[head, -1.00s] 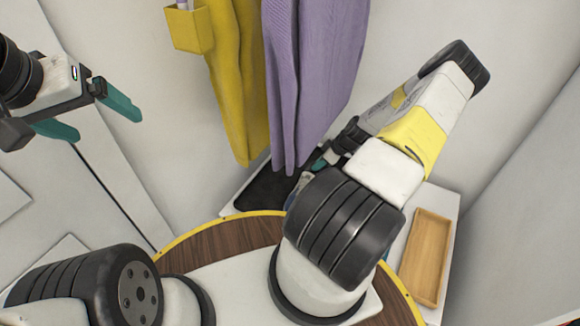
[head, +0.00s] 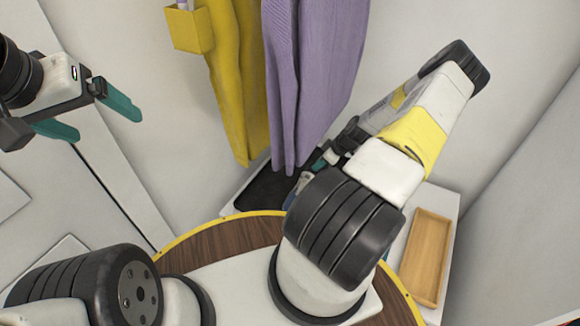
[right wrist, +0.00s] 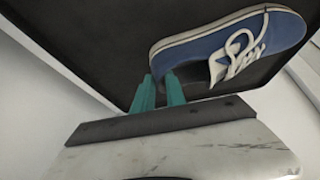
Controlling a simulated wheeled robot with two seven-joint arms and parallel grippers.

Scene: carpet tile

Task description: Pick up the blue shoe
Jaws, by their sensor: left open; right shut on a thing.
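The blue shoe (right wrist: 220,42) has white laces and a white sole edge. In the right wrist view it lies over a black tray (right wrist: 100,40). My right gripper (right wrist: 160,92) has its teal fingers close together at the shoe's heel end, shut on its edge. In the head view the shoe (head: 297,190) shows only as a small blue patch, mostly hidden by my right arm. The black tray (head: 262,190) is below the hanging clothes. My left gripper (head: 107,128) is open and empty at the upper left, well away from the shoe.
A yellow garment (head: 232,90) and a purple garment (head: 312,80) hang just above the tray. A wooden tray (head: 427,258) lies on a white surface at the right. White walls stand close on both sides.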

